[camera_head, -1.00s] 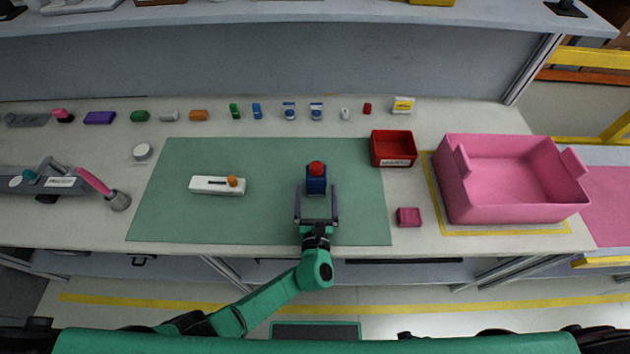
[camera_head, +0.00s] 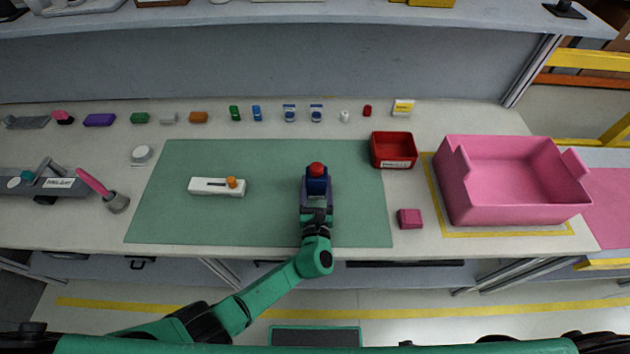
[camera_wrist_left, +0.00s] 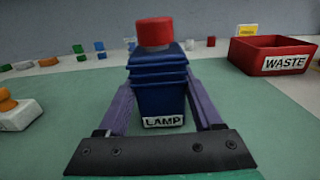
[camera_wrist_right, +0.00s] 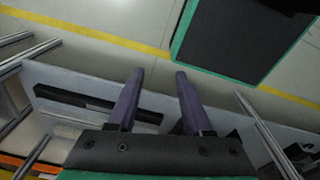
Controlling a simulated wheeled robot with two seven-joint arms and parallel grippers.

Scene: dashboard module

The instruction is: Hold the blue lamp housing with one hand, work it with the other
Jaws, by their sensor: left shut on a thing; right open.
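The blue lamp housing (camera_head: 317,186) stands upright on the green mat (camera_head: 270,222) with a red cap (camera_head: 316,169) on top. In the left wrist view the housing (camera_wrist_left: 158,88) shows a LAMP label and its red cap (camera_wrist_left: 153,33). My left gripper (camera_head: 317,203) is shut on the housing, one purple finger on each side. My right gripper (camera_wrist_right: 158,95) is open and empty in the right wrist view, over the floor and bench front, away from the housing. It is not in the head view.
A white device with an orange knob (camera_head: 217,187) lies on the mat to the left. A red WASTE bin (camera_head: 394,150), a pink block (camera_head: 409,218) and a large pink crate (camera_head: 505,205) are to the right. Several small parts line the back.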

